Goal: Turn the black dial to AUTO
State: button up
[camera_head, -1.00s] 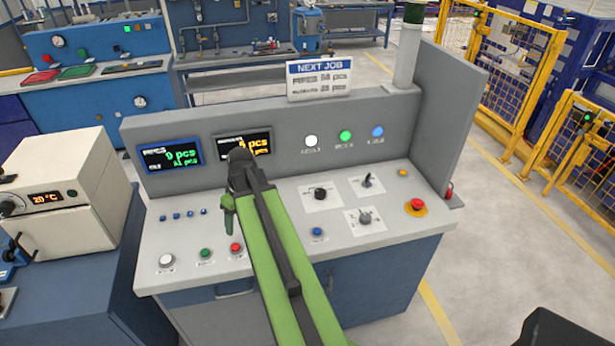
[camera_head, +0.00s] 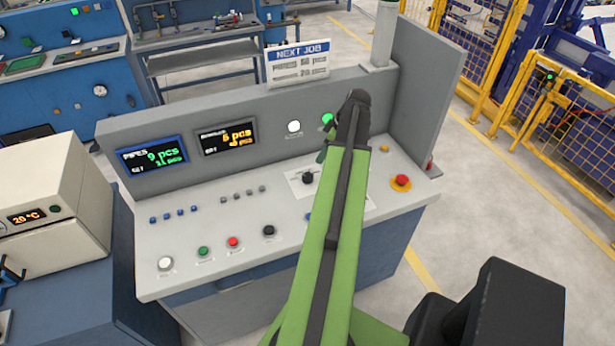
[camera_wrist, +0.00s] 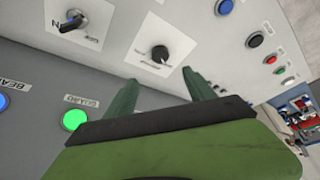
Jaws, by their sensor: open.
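The black dial (camera_head: 308,178) sits on a white label plate on the console's sloped top, just left of my arm. In the wrist view the black dial (camera_wrist: 160,54) shows a white pointer mark on its lower right side; the label words around it are too blurred to read. My gripper (camera_wrist: 161,82) is open and empty, its two green fingers apart. The dial appears beyond the fingertips, between them, and not touched. In the head view my gripper (camera_head: 324,150) is partly hidden by my arm, which also covers controls on the right.
A selector lever (camera_wrist: 73,22) sits beside the dial, and a lit green lamp (camera_wrist: 75,119) is near my gripper. A red emergency button (camera_head: 401,181) stands on the right. Several small buttons fill the left of the console (camera_head: 200,268). A grey side wall (camera_head: 428,95) rises at the right.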

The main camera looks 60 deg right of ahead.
aim_at(308, 176)
jog(key=b+x, duration=0.6)
jog(key=x, duration=0.1)
jog(key=b+x, duration=0.6)
jog(key=x, duration=0.2)
jog(key=shift+s+f+b, duration=0.1)
jog(key=shift+s+b, duration=0.15)
jog(key=shift+b, duration=0.15)
jog(key=shift+w+f, duration=0.25)
jog(key=shift+r, duration=0.1)
jog(key=shift+a, duration=0.1)
jog(key=c, duration=1.4)
